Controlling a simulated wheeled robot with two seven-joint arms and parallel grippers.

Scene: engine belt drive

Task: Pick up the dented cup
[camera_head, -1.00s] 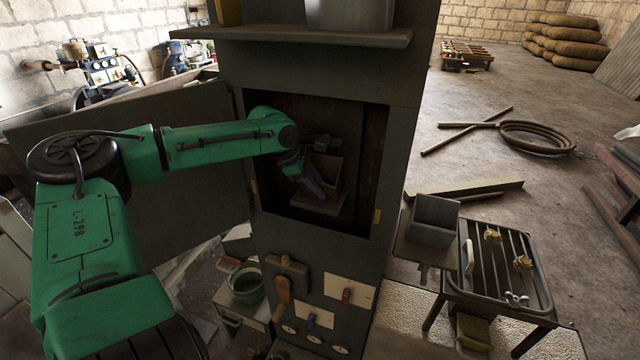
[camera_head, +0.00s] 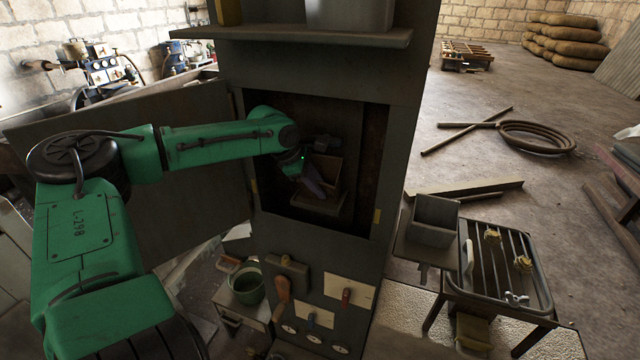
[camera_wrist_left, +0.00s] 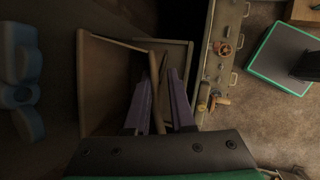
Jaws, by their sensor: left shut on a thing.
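A brown, open-topped square cup (camera_head: 328,171) stands inside the dark cabinet opening in the head view. I cannot make out a dent on it. My left gripper (camera_head: 313,187) reaches into the opening at the cup, with its purple fingers pointing down. In the left wrist view the cup (camera_wrist_left: 108,82) lies below the fingers. Its thin wall shows edge-on between the two purple fingers (camera_wrist_left: 158,100), and the gripper is shut on this wall. The cup's lower part is partly hidden by the fingers. My right gripper is not in view.
The cabinet's frame (camera_head: 395,150) closes in around my left arm, and its door (camera_head: 120,185) stands open at left. A shelf (camera_head: 290,37) juts out above. A grey square container (camera_head: 435,221) stands outside, right of the cabinet, beside a barred rack (camera_head: 500,265).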

